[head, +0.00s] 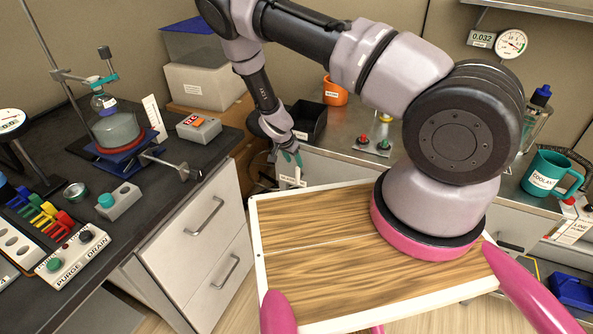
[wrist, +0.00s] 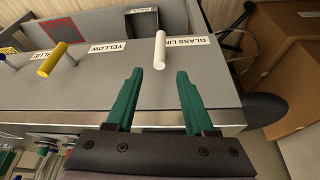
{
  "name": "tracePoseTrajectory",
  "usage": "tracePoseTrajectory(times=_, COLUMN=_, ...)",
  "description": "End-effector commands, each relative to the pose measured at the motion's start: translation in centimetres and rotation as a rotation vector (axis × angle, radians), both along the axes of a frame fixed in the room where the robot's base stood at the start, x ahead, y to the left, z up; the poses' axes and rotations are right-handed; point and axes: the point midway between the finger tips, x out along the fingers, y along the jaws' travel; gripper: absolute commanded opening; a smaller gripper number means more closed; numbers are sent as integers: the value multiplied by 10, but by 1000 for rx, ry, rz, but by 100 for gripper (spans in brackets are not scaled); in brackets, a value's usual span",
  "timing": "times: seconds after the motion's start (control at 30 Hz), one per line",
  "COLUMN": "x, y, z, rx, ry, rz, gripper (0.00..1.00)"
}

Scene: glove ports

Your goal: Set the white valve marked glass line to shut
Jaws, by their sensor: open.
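The white valve (wrist: 160,50) is a short white bar-shaped handle on a grey panel top in the wrist view. It points towards the panel's front edge, and the label GLASS LINE (wrist: 190,41) lies beside it, partly cut by the handle. My gripper (wrist: 158,74) is open and empty, with its two green fingers on either side of the handle's line. The handle's near end is just short of the fingertips, apparently not touched.
A yellow handle (wrist: 52,60) stands left of the white one, with a YELLOW label (wrist: 108,47) between them. Cardboard boxes (wrist: 285,70) stand to the right. In the head view, a black bin (head: 308,122) and an orange cup (head: 335,92) sit near my gripper.

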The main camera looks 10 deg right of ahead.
Motion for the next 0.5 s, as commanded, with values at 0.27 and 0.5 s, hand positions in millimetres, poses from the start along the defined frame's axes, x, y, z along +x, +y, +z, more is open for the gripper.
tracePoseTrajectory(times=0.27, x=12, y=-15, z=-46, rx=-1, ry=2, rz=-1, gripper=53)
tracePoseTrajectory(times=0.5, x=22, y=-25, z=-81, rx=1, ry=2, rz=0, gripper=53)
